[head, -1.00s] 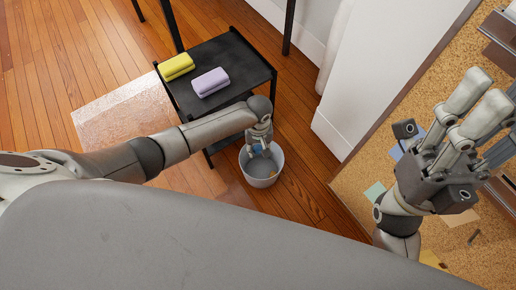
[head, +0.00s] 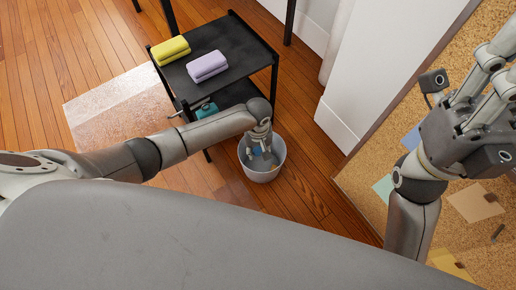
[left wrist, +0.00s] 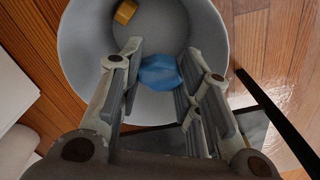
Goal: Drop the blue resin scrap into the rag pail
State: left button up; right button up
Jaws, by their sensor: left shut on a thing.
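The blue resin scrap (left wrist: 158,72) is a small faceted lump between the fingers of my left gripper (left wrist: 160,76) in the left wrist view.
A black two-tier cart (head: 245,47) stands behind the pail, with a yellow folded cloth (head: 170,50) and a lilac one (head: 207,66) on top. A teal item (head: 206,110) lies on its lower shelf. A cork-topped surface (head: 470,240) is at the right. Wood floor is clear around the pail.

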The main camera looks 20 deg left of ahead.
aim_at(258, 150)
pick_arm(q)
jog(key=o, duration=0.9)
notch_tip(258, 150, up, 12)
dwell(0.5)
